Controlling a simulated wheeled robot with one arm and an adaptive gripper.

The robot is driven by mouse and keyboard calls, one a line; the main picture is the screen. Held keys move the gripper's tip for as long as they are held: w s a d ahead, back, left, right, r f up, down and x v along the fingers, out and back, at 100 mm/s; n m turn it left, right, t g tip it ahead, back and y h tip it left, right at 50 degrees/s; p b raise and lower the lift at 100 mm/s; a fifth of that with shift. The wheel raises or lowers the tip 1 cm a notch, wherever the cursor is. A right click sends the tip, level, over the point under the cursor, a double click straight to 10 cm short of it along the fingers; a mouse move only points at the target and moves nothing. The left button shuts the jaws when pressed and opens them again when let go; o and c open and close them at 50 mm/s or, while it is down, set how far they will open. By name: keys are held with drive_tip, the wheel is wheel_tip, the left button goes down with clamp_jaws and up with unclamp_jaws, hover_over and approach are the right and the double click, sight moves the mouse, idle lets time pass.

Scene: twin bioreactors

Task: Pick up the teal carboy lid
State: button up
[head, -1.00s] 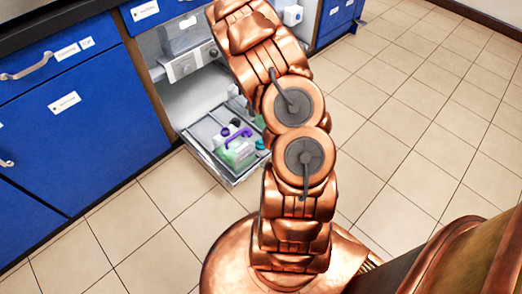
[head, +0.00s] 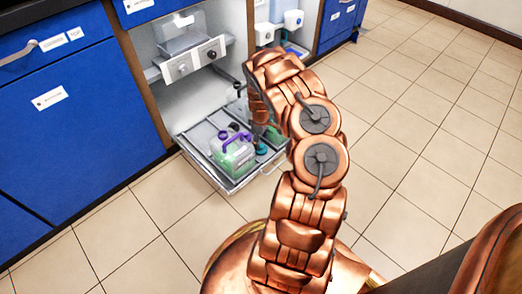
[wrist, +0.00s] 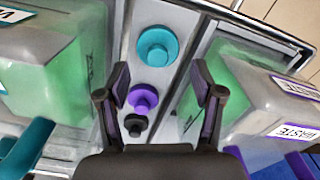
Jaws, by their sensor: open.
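The teal lid (wrist: 157,46) is a round disc with a raised knob. In the wrist view it lies on a pale strip between two carboys, just beyond my fingertips. A small teal spot beside the carboy in the head view (head: 262,149) looks like the same lid. My gripper (wrist: 160,72) is open and empty, its fingers spread to either side of the strip. My arm hides part of this area in the head view.
A carboy with green liquid (wrist: 50,65) stands left of the strip. Another, labelled WASTE (wrist: 240,105), stands close to the right finger. The pulled-out tray (head: 233,187) has a metal rim. A shelf with equipment (head: 196,62) is above it. Tiled floor in front is clear.

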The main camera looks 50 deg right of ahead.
sight(261, 145)
wheel_tip(261, 145, down, 5)
drive_tip(key=b, duration=0.3)
drive_tip(key=shift+d, duration=0.1)
drive_tip(key=shift+c, duration=0.3)
drive_tip(key=c, duration=0.5)
